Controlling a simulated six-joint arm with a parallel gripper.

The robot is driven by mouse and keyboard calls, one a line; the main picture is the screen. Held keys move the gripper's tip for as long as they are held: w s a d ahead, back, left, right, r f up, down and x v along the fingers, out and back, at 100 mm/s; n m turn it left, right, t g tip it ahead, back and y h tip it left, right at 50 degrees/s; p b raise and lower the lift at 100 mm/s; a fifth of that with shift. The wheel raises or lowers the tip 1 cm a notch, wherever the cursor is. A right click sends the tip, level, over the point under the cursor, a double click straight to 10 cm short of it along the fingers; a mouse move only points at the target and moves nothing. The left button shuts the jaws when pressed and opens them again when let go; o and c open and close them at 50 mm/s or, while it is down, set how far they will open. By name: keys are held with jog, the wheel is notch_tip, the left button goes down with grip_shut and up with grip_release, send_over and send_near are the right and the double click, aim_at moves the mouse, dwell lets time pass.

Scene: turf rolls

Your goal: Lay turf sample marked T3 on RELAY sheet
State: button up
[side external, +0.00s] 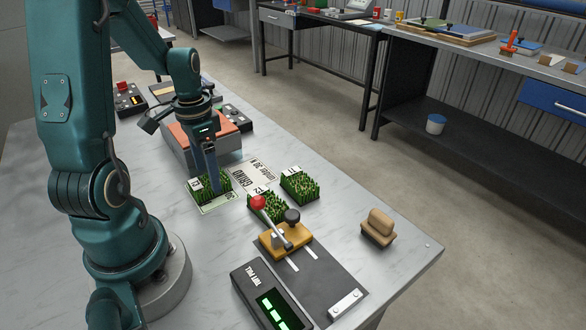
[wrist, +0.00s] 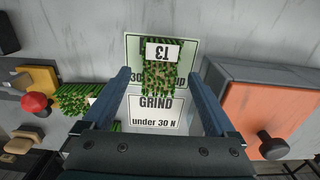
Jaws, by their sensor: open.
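The turf sample marked T3 (wrist: 160,75) is a green grass block with a white tag, lying on a pale green sheet (wrist: 134,48). The turf hides the sheet's heading; "30" and "up" show beside it. In the side view the tagged turf (side external: 208,181) sits on the same sheet (side external: 222,202). My gripper (wrist: 159,77) is open, with one finger to each side of the turf. It also shows in the side view (side external: 214,190), pointing down at the turf. I cannot tell whether the fingers touch it.
A white GRIND sheet (side external: 247,178) lies bare beside it. Turf samples T2 (side external: 268,208) and T1 (side external: 300,188) stand to the right. An orange-topped box (side external: 203,128) is close behind. A red-knobbed lever (side external: 270,217), a display unit (side external: 266,298) and a brush (side external: 379,227) stand nearer.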

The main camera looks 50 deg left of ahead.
notch_tip(320, 180, up, 9)
jog(key=s+d+r+t, duration=0.1)
jog(key=d+t, duration=0.1)
jog(key=d, duration=0.6)
jog(key=d+r+t, duration=0.2)
jog(key=d+t, duration=0.1)
jog(key=d, duration=0.6)
jog(key=shift+s+d+r+t, duration=0.25)
jog(key=shift+s+d+t, duration=0.05)
jog(key=shift+s, duration=0.05)
